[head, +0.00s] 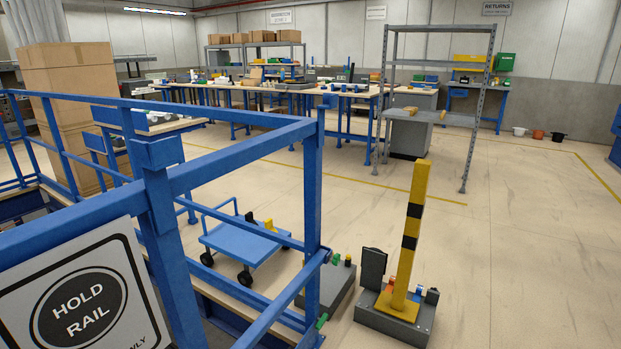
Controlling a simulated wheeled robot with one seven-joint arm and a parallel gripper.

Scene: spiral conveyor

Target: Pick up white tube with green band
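I cannot make out a white tube with a green band for certain. A small green item (335,259) lies on a low dark grey block behind the blue rail, and another small green item (321,321) shows by the foot of the rail; both are too small to identify. A small whitish and blue item (432,296) sits beside the foot of the yellow post, with no green band that I can see. My gripper is not in view.
Blue railings (240,160) with a HOLD RAIL sign (82,300) fill the left foreground. A blue cart (240,243) stands behind them. A yellow-black post (410,235) rises from a dark grey base (372,322). A metal rack (470,120) stands behind.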

